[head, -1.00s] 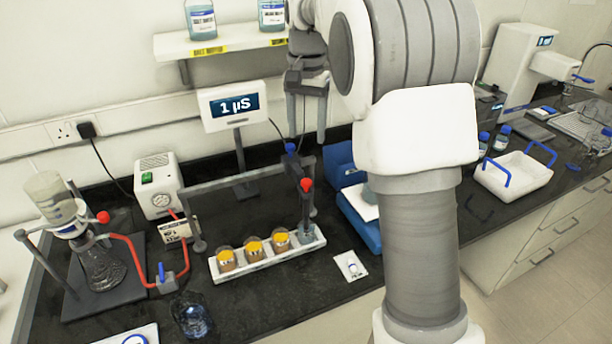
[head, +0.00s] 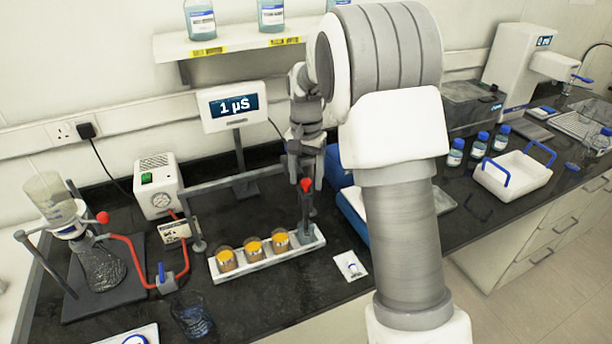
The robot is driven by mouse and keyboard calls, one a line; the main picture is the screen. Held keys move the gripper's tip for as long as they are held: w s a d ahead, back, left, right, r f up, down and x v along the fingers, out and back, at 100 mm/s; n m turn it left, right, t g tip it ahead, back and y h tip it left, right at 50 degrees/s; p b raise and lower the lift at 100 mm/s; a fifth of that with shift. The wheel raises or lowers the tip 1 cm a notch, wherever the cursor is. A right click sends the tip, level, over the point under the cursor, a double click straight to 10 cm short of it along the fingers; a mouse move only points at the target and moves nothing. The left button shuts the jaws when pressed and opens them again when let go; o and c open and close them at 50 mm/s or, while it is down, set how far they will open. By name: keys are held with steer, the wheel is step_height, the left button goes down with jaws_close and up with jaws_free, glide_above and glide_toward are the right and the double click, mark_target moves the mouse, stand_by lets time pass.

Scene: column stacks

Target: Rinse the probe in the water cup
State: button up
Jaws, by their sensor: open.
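The probe (head: 306,208) stands upright, with a red knob (head: 306,185) on top and a dark grey shaft. Its lower end is at the water cup (head: 306,235), at the right end of a white rack (head: 228,274). I cannot tell how deep the tip sits in the cup. My gripper (head: 306,178) points down with its fingers open, one each side of and just above the red knob. Whether they touch it is not clear. The meter (head: 234,105) on its stand reads 1 µS.
Several orange-topped cups (head: 253,249) sit in the rack left of the water cup. A grey horizontal bar (head: 228,181) runs behind the rack. A small white card (head: 350,265) lies right of it. A flask setup with red tubing (head: 130,240) stands at left.

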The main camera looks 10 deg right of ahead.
jaws_close()
stand_by(1.3)
